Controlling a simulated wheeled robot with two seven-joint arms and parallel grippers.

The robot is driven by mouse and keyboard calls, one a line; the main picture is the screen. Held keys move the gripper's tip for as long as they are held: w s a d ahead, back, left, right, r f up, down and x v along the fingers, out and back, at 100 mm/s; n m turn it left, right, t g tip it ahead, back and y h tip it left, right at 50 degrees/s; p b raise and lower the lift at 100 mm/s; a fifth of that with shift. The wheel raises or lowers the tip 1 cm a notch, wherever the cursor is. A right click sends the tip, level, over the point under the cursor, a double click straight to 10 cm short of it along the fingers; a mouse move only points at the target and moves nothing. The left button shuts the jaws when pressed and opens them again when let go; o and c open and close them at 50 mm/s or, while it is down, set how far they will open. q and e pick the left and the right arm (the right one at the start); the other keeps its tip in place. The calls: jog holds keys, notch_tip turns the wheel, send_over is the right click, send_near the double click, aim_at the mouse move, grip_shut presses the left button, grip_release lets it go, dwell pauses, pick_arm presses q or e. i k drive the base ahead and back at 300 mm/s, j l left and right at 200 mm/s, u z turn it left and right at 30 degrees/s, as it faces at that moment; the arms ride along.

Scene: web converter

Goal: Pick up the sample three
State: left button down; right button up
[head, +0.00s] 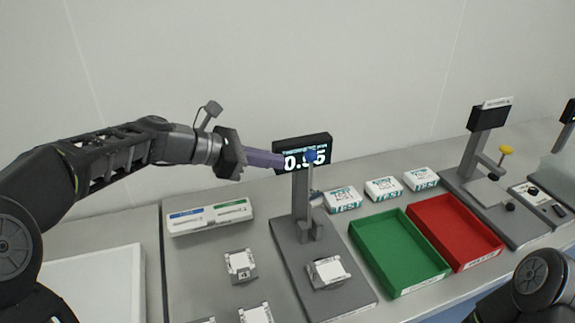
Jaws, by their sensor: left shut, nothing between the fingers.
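Several small silver blocks with white tops are in the head view; I cannot tell which is sample three. One block (240,265) sits on the grey table left of the gauge stand. Another block (257,314) is nearer the front, partly cut off by the lower edge. A third block (327,271) rests on the base of the gauge stand (293,262). My left gripper (283,160) has purple fingers, shut and empty, raised beside the stand's display (316,148), well above the blocks. My right arm shows at the lower right; its gripper is out of view.
A green tray (358,249) and a red tray (500,243) stand empty right of the stand. White boxes (343,199) line up behind them. A white case (210,217) lies at the back left. A second grey stand (456,172) is at the right.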

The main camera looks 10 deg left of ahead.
aim_at(322, 274)
jog(key=k+l, duration=0.2)
jog(key=k, duration=0.3)
jog(key=k+l, duration=0.25)
jog(key=k, duration=0.2)
